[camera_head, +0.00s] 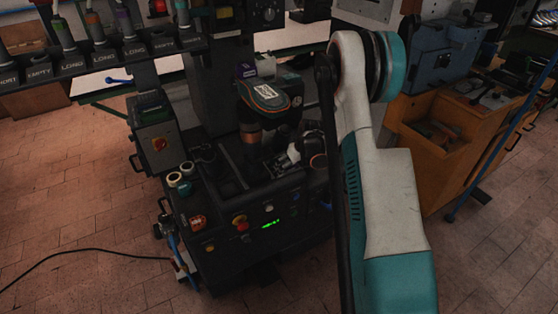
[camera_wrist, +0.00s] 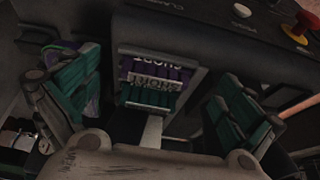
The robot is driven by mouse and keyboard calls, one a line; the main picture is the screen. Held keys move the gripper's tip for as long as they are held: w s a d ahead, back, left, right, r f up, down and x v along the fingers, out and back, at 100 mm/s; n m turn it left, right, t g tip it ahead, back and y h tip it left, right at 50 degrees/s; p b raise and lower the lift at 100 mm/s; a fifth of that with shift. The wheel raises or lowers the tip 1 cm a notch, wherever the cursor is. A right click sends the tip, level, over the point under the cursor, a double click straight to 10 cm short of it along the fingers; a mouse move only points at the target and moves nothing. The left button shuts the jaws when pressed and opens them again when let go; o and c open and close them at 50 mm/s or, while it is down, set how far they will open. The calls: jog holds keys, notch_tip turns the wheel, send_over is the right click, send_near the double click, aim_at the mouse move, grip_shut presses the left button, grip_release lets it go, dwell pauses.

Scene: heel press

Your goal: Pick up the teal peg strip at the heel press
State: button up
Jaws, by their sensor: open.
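In the wrist view, a small holder (camera_wrist: 193,84) lies between and beyond my fingers, with printed words upside down in the picture. It holds a row of teal pegs, which looks like the teal peg strip (camera_wrist: 150,97), nearer me, and a purple row (camera_wrist: 155,72) beyond it. My gripper (camera_wrist: 152,78) is open, its teal-padded fingers spread to either side of the holder. No contact with the strip shows. I cannot make out the strip or the gripper in the head view, where my arm covers part of the scene.
The dark heel press (camera_head: 245,220) stands mid-picture, with buttons on its front panel. A red button (camera_wrist: 300,27) shows at the wrist view's upper right. A labelled rack (camera_head: 100,60) is at upper left, a wooden bench (camera_head: 440,140) at right. A black cable (camera_head: 90,252) crosses the open floor.

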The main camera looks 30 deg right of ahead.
aim_at(281, 155)
jog(key=w+b, duration=0.1)
jog(key=w, duration=0.5)
jog(key=shift+w+a, duration=0.1)
jog(key=shift+w, duration=0.15)
jog(key=w, duration=0.1)
jog(key=w+b, duration=0.1)
jog(key=shift+w+a+f, duration=0.1)
jog(key=shift+w+f, duration=0.05)
jog(key=shift+w, duration=0.15)
jog(key=b+x, duration=0.1)
jog(key=x, duration=0.1)
jog(key=shift+w+f, duration=0.2)
jog(key=shift+f, duration=0.15)
jog(key=c, duration=1)
